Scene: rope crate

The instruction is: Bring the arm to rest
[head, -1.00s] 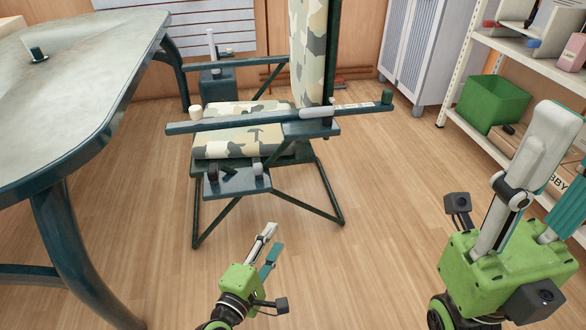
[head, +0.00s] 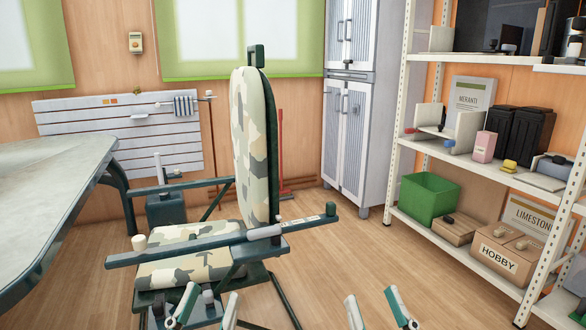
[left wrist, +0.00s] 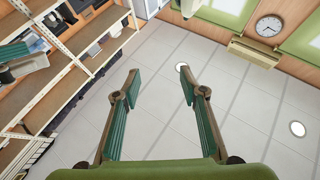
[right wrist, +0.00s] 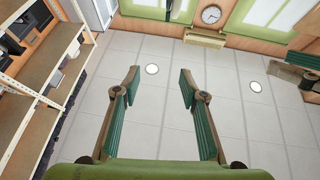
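My left gripper (head: 206,308) stands at the bottom of the head view, with only its fingertips showing, in front of the camouflage chair. The left wrist view shows the same gripper (left wrist: 158,82) open, pointing up toward the ceiling with nothing between its fingers. My right gripper (head: 378,308) stands further right at the bottom edge of the head view, over bare floor. In the right wrist view this gripper (right wrist: 158,82) is also open, empty and pointing up at the ceiling. The rest of both arms is hidden below the head view.
The camouflage chair (head: 252,145) stands ahead, left of centre. A table (head: 45,190) is at the left. A white shelf rack (head: 405,130) with a green crate (head: 428,198) and boxes stands at the right, beside a grey cabinet (head: 345,150). Wooden floor between is clear.

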